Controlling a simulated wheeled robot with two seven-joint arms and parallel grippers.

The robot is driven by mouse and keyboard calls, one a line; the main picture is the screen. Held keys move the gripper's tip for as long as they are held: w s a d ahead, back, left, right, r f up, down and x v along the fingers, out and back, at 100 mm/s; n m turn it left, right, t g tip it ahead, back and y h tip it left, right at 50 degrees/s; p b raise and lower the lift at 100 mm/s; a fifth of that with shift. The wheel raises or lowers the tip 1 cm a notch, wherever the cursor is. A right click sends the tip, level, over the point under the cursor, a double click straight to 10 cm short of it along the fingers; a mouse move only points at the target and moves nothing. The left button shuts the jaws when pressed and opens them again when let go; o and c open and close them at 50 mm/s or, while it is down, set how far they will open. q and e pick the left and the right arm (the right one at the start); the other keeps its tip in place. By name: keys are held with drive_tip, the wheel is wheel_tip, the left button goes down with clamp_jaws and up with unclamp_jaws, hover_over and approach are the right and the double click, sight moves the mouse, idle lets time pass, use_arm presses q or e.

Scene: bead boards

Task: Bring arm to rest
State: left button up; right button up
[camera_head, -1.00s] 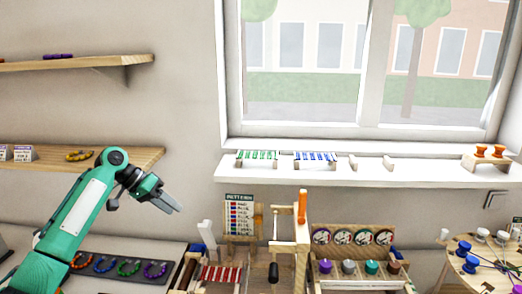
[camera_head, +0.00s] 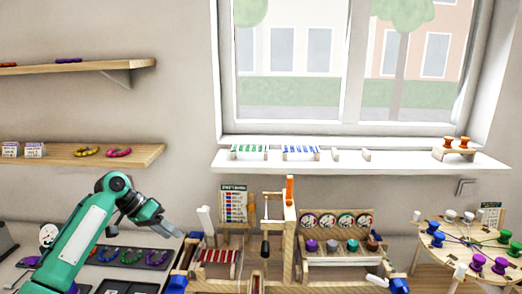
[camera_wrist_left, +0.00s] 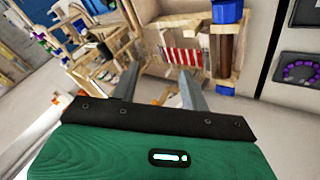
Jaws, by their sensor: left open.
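My left arm comes in from the left in the head view, green with dark joints. My left gripper (camera_head: 174,229) hangs empty in the air in front of the wall, left of the bead bench. Its two grey fingers stand apart in the left wrist view (camera_wrist_left: 160,88), with nothing between them. Beyond them, the wrist view shows the red-and-white striped part (camera_wrist_left: 184,57) of the wooden bench. My right gripper is in neither view.
A dark tray (camera_head: 170,257) with coloured bracelets lies below the gripper. A wooden shelf (camera_head: 60,158) holds a yellow and a pink bracelet (camera_head: 119,152). A wooden rack (camera_head: 345,257) and a round spool table (camera_head: 425,262) stand to the right.

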use_arm(q)
drive_tip(key=s+d+f+y, duration=0.2)
drive_tip(key=s+d+f, duration=0.2)
drive_tip(key=s+f, duration=0.75)
drive_tip(key=s+d+f+y, duration=0.1)
drive_tip(key=s+d+f, duration=0.4)
drive_tip(key=s+f, duration=0.65)
drive_tip(key=s+a+n+t+y, duration=0.1)
drive_tip(key=s+a+n+y, duration=0.15)
drive_tip(key=s, duration=0.85)
drive_tip(key=s+a+n+t+y, duration=0.1)
drive_tip(key=s+a+y, duration=0.15)
drive_tip(key=s, duration=0.85)
wheel_tip(320, 180, down, 30)
drive_tip(key=g, duration=0.1)
drive_tip(key=s+a+f, duration=0.2)
drive_tip(key=s+f, duration=0.7)
drive_tip(key=f, duration=0.1)
drive_tip(key=s+a+f+g, duration=0.1)
drive_tip(key=s+a+f, duration=0.1)
drive_tip(key=s+f, duration=0.8)
drive_tip(key=shift+s+f, duration=0.15)
drive_tip(key=shift+f, duration=0.55)
